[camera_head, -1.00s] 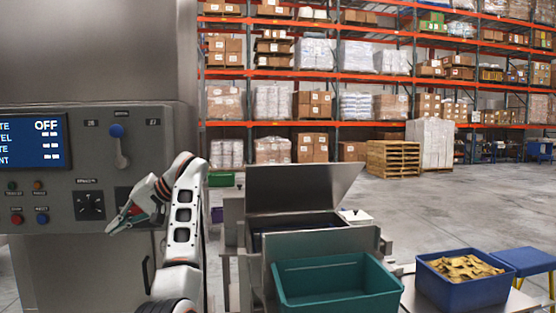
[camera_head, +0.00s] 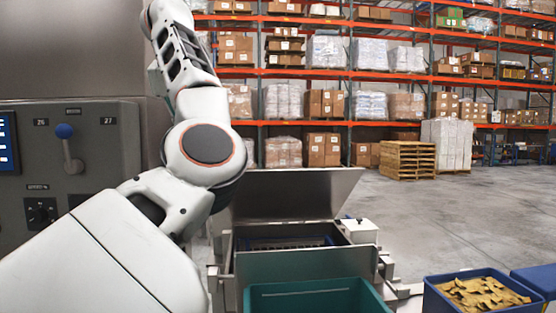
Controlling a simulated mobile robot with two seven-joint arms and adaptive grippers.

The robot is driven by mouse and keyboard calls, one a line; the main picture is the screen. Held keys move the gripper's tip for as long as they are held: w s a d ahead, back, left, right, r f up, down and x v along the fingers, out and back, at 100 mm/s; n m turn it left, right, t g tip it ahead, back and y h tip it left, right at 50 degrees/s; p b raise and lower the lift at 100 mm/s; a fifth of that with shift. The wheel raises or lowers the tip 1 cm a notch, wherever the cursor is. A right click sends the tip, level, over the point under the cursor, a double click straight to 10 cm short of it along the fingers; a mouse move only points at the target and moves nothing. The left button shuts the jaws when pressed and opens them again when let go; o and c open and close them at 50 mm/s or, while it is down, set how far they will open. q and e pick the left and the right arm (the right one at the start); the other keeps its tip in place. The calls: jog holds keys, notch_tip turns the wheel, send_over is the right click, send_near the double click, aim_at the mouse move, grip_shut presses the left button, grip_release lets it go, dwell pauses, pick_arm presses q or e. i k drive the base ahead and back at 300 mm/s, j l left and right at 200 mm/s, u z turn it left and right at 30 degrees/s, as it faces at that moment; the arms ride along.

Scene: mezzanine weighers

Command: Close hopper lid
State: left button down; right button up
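The hopper (camera_head: 305,262) is a grey metal box in the lower middle of the head view. Its flat metal lid (camera_head: 290,194) stands raised and tilted back at the rear of the opening. The inside is partly visible, with a dark blue edge. My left arm comes in from the lower left and bends upward left of the hopper. It covers part of the lid's left side in the picture. Its gripper is out of the frame, past the top edge. My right gripper is not in the frame.
A teal bin (camera_head: 318,297) stands in front of the hopper. A blue bin (camera_head: 482,293) with yellow-brown pieces is at the lower right. A control panel (camera_head: 75,165) with a blue-knobbed lever stands at left. A small white box (camera_head: 360,231) sits right of the hopper. Open floor lies beyond.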

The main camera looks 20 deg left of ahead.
aim_at(276, 195)
jog(key=i+l, duration=0.15)
jog(key=i, duration=0.25)
jog(key=i+l, duration=0.15)
jog(key=i, duration=0.3)
